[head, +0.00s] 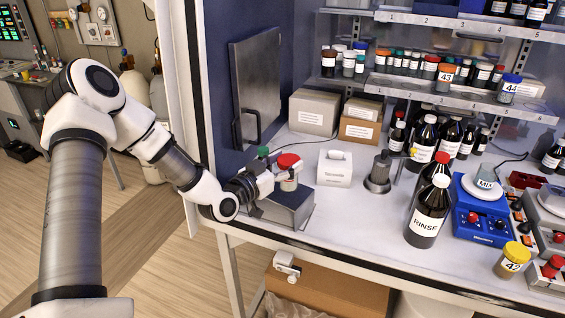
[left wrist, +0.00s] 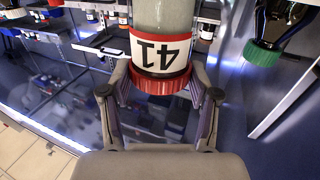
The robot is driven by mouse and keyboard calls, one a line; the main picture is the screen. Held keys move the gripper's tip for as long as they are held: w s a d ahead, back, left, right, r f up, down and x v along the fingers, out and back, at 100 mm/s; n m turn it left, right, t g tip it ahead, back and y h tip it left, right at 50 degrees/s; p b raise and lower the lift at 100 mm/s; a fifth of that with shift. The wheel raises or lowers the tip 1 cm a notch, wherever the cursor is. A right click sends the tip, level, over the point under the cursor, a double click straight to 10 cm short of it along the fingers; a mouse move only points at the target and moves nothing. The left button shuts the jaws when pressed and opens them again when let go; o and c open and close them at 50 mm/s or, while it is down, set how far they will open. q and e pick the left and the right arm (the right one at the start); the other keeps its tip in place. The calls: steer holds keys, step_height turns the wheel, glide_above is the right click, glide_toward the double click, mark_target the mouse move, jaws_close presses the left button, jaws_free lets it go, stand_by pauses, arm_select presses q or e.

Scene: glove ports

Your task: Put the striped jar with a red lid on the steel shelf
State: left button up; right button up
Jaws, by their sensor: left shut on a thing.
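A jar with a red lid (head: 289,161) and pale body is at my left gripper (head: 272,177), above or on a dark grey block (head: 283,212) at the bench's front left; whether it touches the block I cannot tell. In the left wrist view the jar (left wrist: 160,55) has a white label with red edges reading 41. My left gripper (left wrist: 162,92) is shut on it around the red lid. Stripes are not clear. The steel shelf (head: 440,88) is in two tiers at the back right, bearing small jars and bottles. My right gripper is not in view.
A green-lidded container (head: 263,152) is close behind the gripper. A white box (head: 334,168), a grey metal vessel (head: 378,172) and dark bottles, one marked RINSE (head: 428,215), stand to the right. Lidded jars 43 (head: 445,76) and 44 (head: 509,87) occupy the lower tier.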

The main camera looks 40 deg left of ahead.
arm_select(q)
steer(key=shift+w+a+f, duration=0.15)
steer(key=shift+w+a, duration=0.85)
steer(key=shift+a, duration=0.1)
step_height(320, 180, down, 3)
steer(key=shift+w+f+p, duration=0.15)
steer(key=shift+p, duration=0.65)
steer(key=shift+w+a+f, duration=0.1)
steer(key=shift+f, duration=0.1)
steer(key=shift+f+b, duration=0.2)
steer(key=shift+b, duration=0.1)
steer(key=o, duration=1.2)
steer(key=shift+r, duration=0.1)
